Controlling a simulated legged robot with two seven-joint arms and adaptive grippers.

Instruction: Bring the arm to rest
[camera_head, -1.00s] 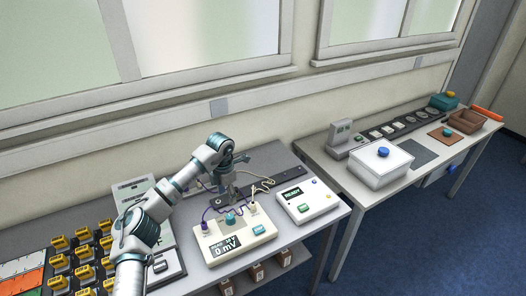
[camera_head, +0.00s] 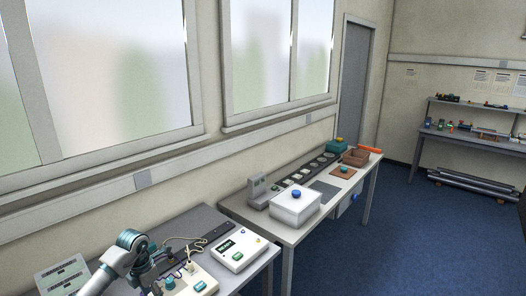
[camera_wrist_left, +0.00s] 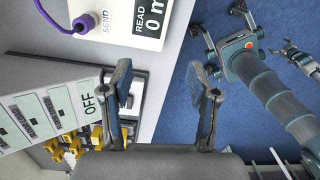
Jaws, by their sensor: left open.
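My left arm comes in at the bottom left of the head view, bent low over the near table. My left gripper (camera_wrist_left: 160,70) shows in the left wrist view with two fingers spread apart and nothing between them. It hangs beside the meter (camera_wrist_left: 125,18), with blue floor also below it. In the head view its fingers are hard to make out behind the arm links. A small grey jointed part at the right edge of the wrist view may be my right gripper (camera_wrist_left: 293,53); its fingers are too small to judge.
The near table bears the meter with a purple plug (camera_wrist_left: 84,21), a READY box (camera_head: 238,250) and yellow parts (camera_wrist_left: 75,145). A second table holds a white box with a blue knob (camera_head: 296,207) and a brown tray (camera_head: 355,158). Blue floor (camera_head: 400,240) is open at right.

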